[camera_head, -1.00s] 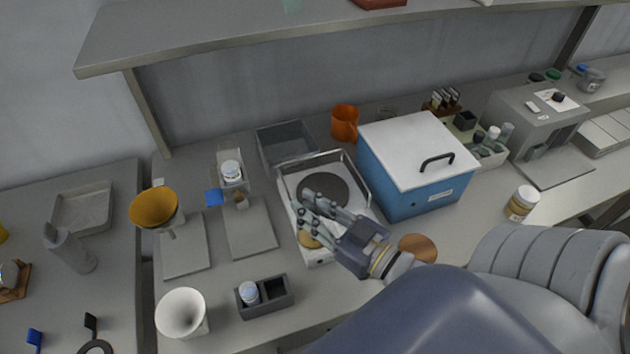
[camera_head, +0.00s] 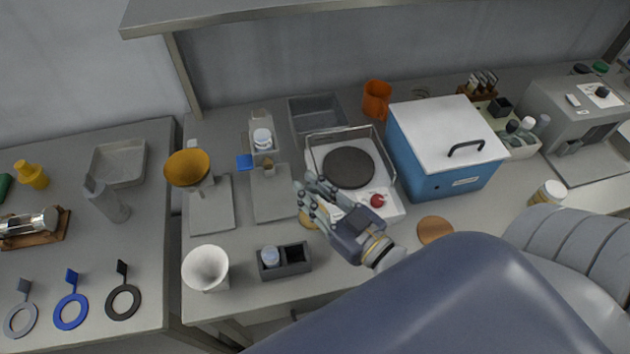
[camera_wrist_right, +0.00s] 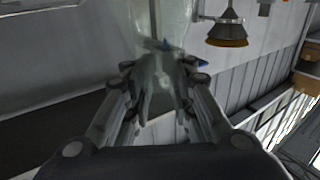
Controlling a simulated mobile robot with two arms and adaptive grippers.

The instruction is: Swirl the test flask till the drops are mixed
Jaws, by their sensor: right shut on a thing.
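My right gripper (camera_head: 315,200) is in front of the left front corner of the stirring hotplate (camera_head: 396,207) in the head view. In the right wrist view its fingers (camera_wrist_right: 160,85) are shut on a clear glass vessel (camera_wrist_right: 165,25), which I take to be the test flask. The glass rises between the fingertips and its top is cut off by the picture edge. In the head view the flask cannot be made out behind the fingers. Whether drops or streaks are in it cannot be told. My left gripper is not in view.
The hotplate has a dark round plate (camera_head: 349,167), a wire rail and a red knob (camera_head: 377,200). A blue box (camera_head: 440,178) with a white lid stands right of it.

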